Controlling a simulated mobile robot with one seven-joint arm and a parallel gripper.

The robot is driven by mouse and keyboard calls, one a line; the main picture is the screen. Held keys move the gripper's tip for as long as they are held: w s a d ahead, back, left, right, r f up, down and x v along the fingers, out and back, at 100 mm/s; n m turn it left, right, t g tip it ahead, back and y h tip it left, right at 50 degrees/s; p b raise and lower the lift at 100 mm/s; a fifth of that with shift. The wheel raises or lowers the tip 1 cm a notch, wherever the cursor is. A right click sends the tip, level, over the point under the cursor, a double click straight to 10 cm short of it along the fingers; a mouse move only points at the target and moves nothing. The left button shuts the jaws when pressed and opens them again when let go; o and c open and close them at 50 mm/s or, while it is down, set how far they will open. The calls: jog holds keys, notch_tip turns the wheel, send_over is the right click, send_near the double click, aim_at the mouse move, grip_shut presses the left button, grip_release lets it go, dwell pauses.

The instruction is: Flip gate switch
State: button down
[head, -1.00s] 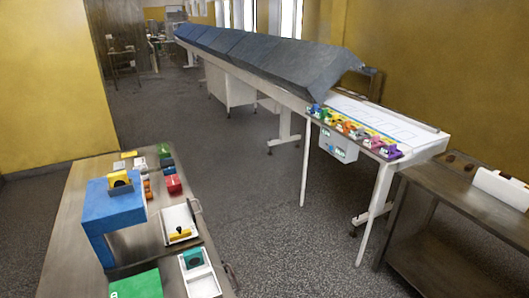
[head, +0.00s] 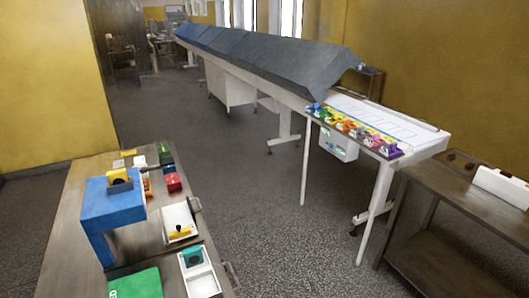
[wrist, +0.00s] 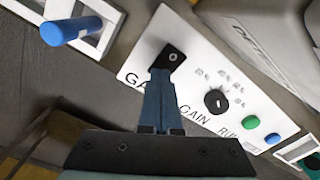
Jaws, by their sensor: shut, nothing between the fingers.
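In the wrist view a white control panel (wrist: 190,82) fills the upper middle and right. A small black switch plate (wrist: 174,55) sits above lettering that starts "GA", the rest of which my fingers hide. My gripper (wrist: 162,74) is shut and empty, its fingertips over the lower left part of that plate. I cannot tell whether they touch it or which way the switch is set. My gripper does not show in the head view.
Beside the switch are a black knob (wrist: 216,101) near "GAIN", a green button (wrist: 250,122) and a blue button (wrist: 273,138). A blue cylinder (wrist: 70,30) sticks out upper left. In the head view a long conveyor (head: 430,146) has open floor to its left.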

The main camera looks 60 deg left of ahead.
notch_tip(320, 180, up, 7)
jog(key=p, duration=0.7)
jog(key=shift+p, duration=0.35)
dwell(0.4)
